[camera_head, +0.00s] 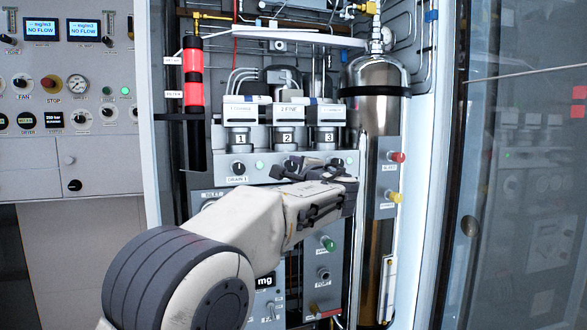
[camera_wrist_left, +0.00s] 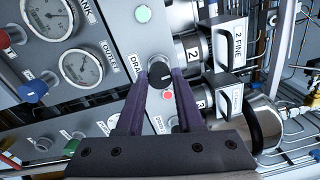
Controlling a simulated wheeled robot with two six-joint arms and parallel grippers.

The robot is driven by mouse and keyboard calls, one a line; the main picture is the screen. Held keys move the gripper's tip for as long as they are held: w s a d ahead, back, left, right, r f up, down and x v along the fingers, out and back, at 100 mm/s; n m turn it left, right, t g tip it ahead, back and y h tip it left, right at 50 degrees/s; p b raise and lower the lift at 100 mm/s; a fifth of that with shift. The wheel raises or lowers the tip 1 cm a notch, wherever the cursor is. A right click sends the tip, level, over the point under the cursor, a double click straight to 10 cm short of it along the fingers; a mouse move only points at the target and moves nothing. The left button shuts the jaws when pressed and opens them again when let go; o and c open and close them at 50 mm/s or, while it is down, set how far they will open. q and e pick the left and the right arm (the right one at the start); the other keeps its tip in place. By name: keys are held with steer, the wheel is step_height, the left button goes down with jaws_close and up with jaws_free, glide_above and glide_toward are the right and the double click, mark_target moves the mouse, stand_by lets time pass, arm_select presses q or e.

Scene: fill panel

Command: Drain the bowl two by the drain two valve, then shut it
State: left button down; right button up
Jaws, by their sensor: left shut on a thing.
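My left gripper (camera_head: 292,172) reaches up from below to the row of drain knobs under the filter bowls. In the left wrist view, its purple fingers (camera_wrist_left: 160,78) are closed on either side of the black drain two valve knob (camera_wrist_left: 158,70). The knob has a white line, and its label is partly covered. Bowl two (camera_head: 285,138), marked 2, sits in the middle of three bowls, just above the gripper. The liquid level in it cannot be seen. In the head view the gripper hides most of the knob. My right gripper is out of view.
Bowl one (camera_head: 238,138) with its drain knob (camera_head: 238,167) is to the left, and bowl three (camera_head: 327,138) to the right. A green lamp (camera_wrist_left: 143,14) and a red lamp (camera_wrist_left: 168,95) flank the held knob. Pressure gauges (camera_wrist_left: 79,78) and a steel cylinder (camera_head: 377,120) are nearby.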

arm_select(q)
steer(key=shift+d+f+m, duration=0.1)
steer(key=shift+m, duration=0.5)
steer(key=c, duration=0.5)
jaws_free()
steer(key=shift+c, duration=0.2)
steer(key=shift+s, duration=0.1)
steer(key=b+v, duration=0.1)
steer(key=v, duration=0.9)
steer(key=shift+s+b, duration=0.2)
steer(key=shift+b, duration=0.2)
